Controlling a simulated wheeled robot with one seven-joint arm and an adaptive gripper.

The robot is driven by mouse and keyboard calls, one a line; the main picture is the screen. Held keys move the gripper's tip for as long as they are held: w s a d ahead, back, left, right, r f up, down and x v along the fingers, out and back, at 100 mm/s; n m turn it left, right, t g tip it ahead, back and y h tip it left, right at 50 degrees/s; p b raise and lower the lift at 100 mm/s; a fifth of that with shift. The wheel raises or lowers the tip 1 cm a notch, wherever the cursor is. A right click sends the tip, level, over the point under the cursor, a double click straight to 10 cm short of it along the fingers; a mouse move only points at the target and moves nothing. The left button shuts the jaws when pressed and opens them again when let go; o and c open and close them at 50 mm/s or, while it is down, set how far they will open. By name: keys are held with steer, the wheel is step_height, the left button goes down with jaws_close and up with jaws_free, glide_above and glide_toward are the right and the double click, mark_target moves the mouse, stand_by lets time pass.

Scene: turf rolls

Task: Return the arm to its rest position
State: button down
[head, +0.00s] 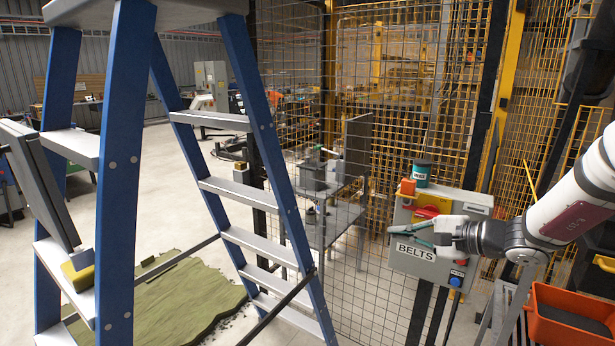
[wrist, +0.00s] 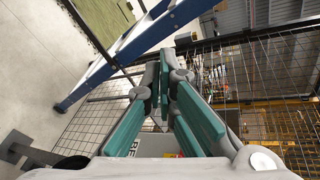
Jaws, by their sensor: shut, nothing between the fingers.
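My gripper (head: 408,232) is at the right of the head view, with my white arm reaching in from the right edge. Its fingers point left, in front of a grey control box labelled BELTS (head: 412,262). In the wrist view the green-padded fingers of my gripper (wrist: 164,85) come together at their tips, with nothing between them. I cannot tell whether the gripper touches the box. The box carries a red and yellow switch (head: 430,208) and a blue button (head: 456,281). A teal-labelled can (head: 421,173) and an orange block (head: 407,187) sit on its top.
A blue stepladder (head: 262,130) stands at the left on and beside a green turf piece (head: 185,292). A wire mesh fence (head: 345,265) runs behind the control box. An orange bin (head: 565,322) is at the lower right. Pale floor (head: 180,190) is clear beyond the ladder.

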steer(key=s+a+r+n+g+h, duration=0.25)
steer(key=s+a+n, duration=0.2)
steer(key=s, duration=0.45)
steer(key=s+a+r+n+g+h, duration=0.1)
steer(key=s+a+r+n+g, duration=0.3)
steer(key=s, duration=0.5)
steer(key=s+d+r+n+t+h, duration=0.1)
steer(key=s+d+n+h, duration=0.1)
steer(key=s, duration=0.5)
steer(key=s+d+r+n+t+h, duration=0.1)
steer(key=s+d+h, duration=0.3)
steer(key=s, duration=0.4)
steer(key=shift+s+n+h, duration=0.15)
steer(key=shift+n+h, duration=0.4)
steer(key=shift+n, duration=0.1)
